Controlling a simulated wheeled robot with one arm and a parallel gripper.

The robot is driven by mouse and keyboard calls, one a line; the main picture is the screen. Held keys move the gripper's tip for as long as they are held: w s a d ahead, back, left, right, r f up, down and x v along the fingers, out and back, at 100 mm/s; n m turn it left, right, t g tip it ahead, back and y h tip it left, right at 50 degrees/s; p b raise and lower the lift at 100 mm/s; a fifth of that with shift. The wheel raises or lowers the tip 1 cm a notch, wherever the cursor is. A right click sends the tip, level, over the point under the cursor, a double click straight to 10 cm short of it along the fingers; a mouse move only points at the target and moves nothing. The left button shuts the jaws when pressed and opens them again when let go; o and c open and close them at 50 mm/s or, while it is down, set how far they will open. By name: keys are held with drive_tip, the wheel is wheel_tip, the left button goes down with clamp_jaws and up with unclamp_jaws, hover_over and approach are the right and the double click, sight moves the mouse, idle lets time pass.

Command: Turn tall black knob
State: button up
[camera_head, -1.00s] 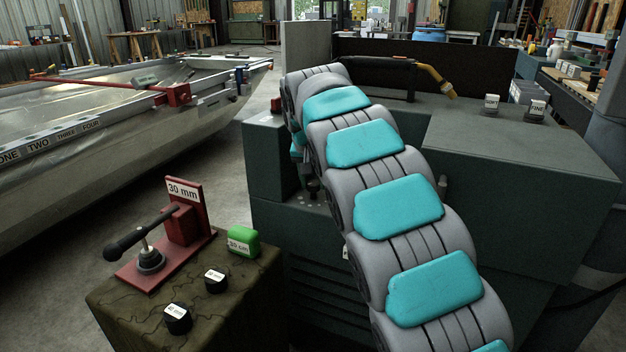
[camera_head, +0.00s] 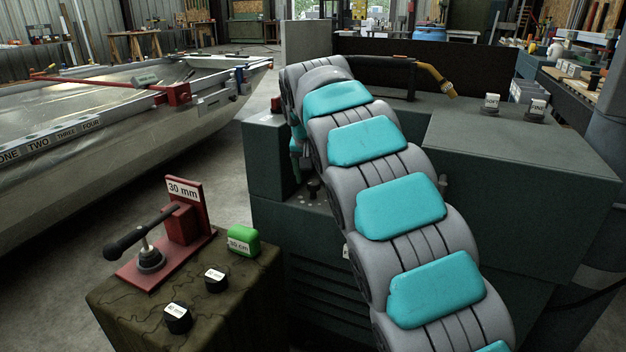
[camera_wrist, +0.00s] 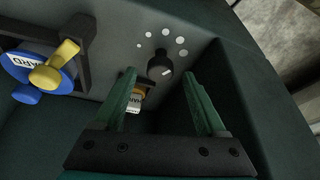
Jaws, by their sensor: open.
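In the wrist view a black knob (camera_wrist: 160,68) with a white mark stands on a grey panel, beside an arc of white dots that differ in size. My gripper (camera_wrist: 159,75) is open, with its two green fingertips on either side of the knob in the picture. Nothing is held, and I cannot tell whether either finger touches the knob. In the head view a small dark knob (camera_head: 313,188) shows on the dark green machine (camera_head: 270,165), just left of my arm. My gripper is mostly hidden there behind my arm.
In the wrist view a blue disc (camera_wrist: 22,68) with a yellow handle (camera_wrist: 55,66) is at left, and a small tag (camera_wrist: 134,103) is near the left finger. A stand (camera_head: 120,310) with a red lever device (camera_head: 180,225) and several small blocks is at front left.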

drive_tip(key=v, duration=0.6)
drive_tip(key=shift+r, duration=0.15)
drive_tip(key=shift+s, duration=0.15)
drive_tip(key=s+d+f+g, duration=0.2)
drive_tip(key=s+d, duration=0.6)
drive_tip(key=s, duration=0.1)
drive_tip(key=s+d+f+g, duration=0.1)
drive_tip(key=s+d+f, duration=0.2)
drive_tip(key=s+d, duration=0.65)
drive_tip(key=s+d+f+g, duration=0.1)
drive_tip(key=s+f, duration=0.3)
drive_tip(key=s, duration=0.6)
drive_tip(key=s+d+f+g, duration=0.1)
drive_tip(key=s+f, duration=0.3)
drive_tip(key=s, duration=0.5)
drive_tip(key=s+d+f+n+g, duration=0.1)
drive_tip(key=s+f, duration=0.4)
drive_tip(key=s, duration=0.5)
drive_tip(key=shift+s+d, duration=0.3)
drive_tip(key=shift+s, duration=0.1)
drive_tip(key=shift+f, duration=0.1)
